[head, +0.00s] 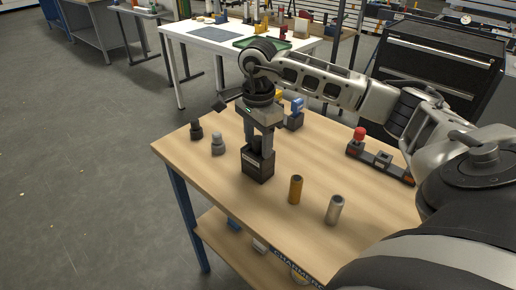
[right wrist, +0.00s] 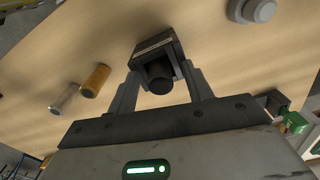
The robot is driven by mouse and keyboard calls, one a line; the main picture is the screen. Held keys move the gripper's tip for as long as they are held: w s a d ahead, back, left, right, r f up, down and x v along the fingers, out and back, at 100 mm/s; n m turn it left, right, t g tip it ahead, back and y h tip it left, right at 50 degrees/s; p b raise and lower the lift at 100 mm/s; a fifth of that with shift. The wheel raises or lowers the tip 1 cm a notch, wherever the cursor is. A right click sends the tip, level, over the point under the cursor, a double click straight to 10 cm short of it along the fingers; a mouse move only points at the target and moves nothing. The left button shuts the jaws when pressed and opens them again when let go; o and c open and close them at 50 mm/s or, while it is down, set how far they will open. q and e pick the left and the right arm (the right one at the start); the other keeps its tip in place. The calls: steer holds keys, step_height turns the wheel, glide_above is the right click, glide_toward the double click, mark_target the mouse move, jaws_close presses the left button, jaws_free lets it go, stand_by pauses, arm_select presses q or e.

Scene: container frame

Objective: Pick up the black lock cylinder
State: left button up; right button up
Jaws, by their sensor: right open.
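The black lock cylinder (head: 257,144) stands upright in a small black block (head: 257,169) on the wooden table. In the right wrist view, the cylinder's round dark end (right wrist: 159,86) and the black block (right wrist: 156,44) show between the fingers. My right gripper (head: 260,148) points down over the block, with one finger on each side of the cylinder. It is open, and gaps show beside the cylinder in the right wrist view (right wrist: 161,76). The cylinder's lower part is hidden in the block. My left gripper is not in view.
A brass cylinder (head: 295,190) and a silver one (head: 334,210) stand right of the block. A dark knobbed piece (head: 196,131) and a grey one (head: 218,145) stand left. A blue-topped block (head: 296,114) is behind, and a dark rail with a red knob (head: 360,134) lies right.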

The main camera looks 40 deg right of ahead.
steer(key=shift+f, duration=0.3)
steer(key=shift+c, duration=0.2)
steer(key=shift+s+a, duration=0.1)
steer(key=shift+s, duration=0.05)
jaws_close()
